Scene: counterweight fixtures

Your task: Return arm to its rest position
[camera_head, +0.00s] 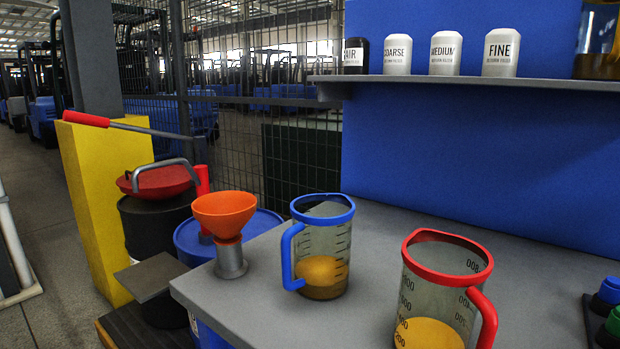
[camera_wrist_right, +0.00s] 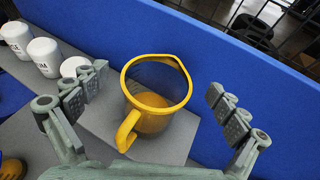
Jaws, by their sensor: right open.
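My right gripper (camera_wrist_right: 157,92) shows in the right wrist view with its two fingers spread wide apart. A clear jug with a yellow rim and handle (camera_wrist_right: 130,127) stands in the gap between them in that picture. It holds some amber liquid, and I cannot tell whether a finger touches it. Part of this jug also shows in the head view (camera_head: 597,66), at the right end of the grey shelf (camera_head: 480,80). Neither arm shows in the head view, and my left gripper is in no view.
A blue-rimmed jug (camera_head: 323,210) and a red-rimmed jug (camera_head: 448,258) stand on the grey bench (camera_head: 385,225). An orange funnel (camera_head: 224,209) is at its left edge. White filter canisters (camera_head: 445,53) line the shelf. A blue panel (camera_head: 440,140) backs the bench.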

